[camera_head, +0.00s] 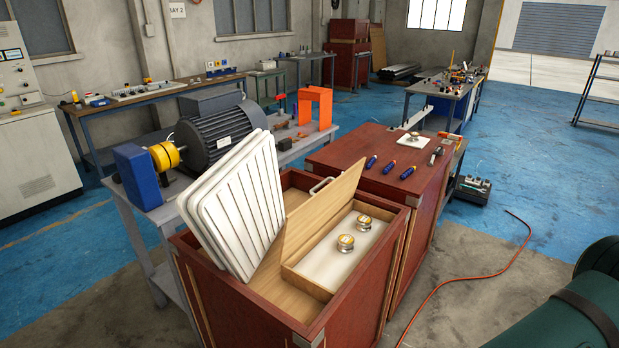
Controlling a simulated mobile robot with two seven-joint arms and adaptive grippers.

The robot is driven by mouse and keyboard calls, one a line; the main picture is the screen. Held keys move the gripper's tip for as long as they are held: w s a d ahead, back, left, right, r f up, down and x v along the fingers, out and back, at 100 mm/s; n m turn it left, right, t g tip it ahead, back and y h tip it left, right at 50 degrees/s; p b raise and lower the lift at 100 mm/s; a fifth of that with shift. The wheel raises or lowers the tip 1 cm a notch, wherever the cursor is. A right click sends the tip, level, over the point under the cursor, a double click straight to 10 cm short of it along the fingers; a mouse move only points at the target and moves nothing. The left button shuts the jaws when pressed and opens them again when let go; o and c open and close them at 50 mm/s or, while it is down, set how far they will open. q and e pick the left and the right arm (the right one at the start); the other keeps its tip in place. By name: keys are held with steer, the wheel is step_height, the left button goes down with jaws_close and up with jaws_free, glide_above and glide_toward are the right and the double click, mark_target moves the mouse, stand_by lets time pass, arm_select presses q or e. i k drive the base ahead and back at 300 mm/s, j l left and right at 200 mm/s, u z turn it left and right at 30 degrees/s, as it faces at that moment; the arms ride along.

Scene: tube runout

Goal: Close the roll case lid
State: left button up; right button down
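The roll case is a light wooden box with a pale floor (322,255), set in the right part of a red-brown cabinet (345,315). Two small rolls, one nearer (345,243) and one farther (364,223), stand upright inside it. A light wooden panel (325,212), apparently the lid, stands raised and tilted along the case's left side, so the case is open. A metal handle (321,186) shows by the panel's upper edge; how it is fixed is unclear. Neither of my grippers is in view.
White ribbed panels (240,205) lean upright in the cabinet's left part, close to the raised panel. A second red-brown cabinet (420,190) behind carries several screwdrivers. A bench with a motor (212,130) stands at left. An orange cable (480,270) crosses the floor at right.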

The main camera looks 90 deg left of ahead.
mark_target(300, 223)
steer(key=i+j+u, duration=0.15)
steer(key=i+u, duration=0.85)
steer(key=u, duration=0.15)
steer(key=i+u, duration=0.2)
steer(key=u, duration=0.25)
steer(key=i+u, duration=0.15)
steer(key=u, duration=0.25)
steer(key=i+l+u, duration=0.15)
steer(key=u, duration=1.9)
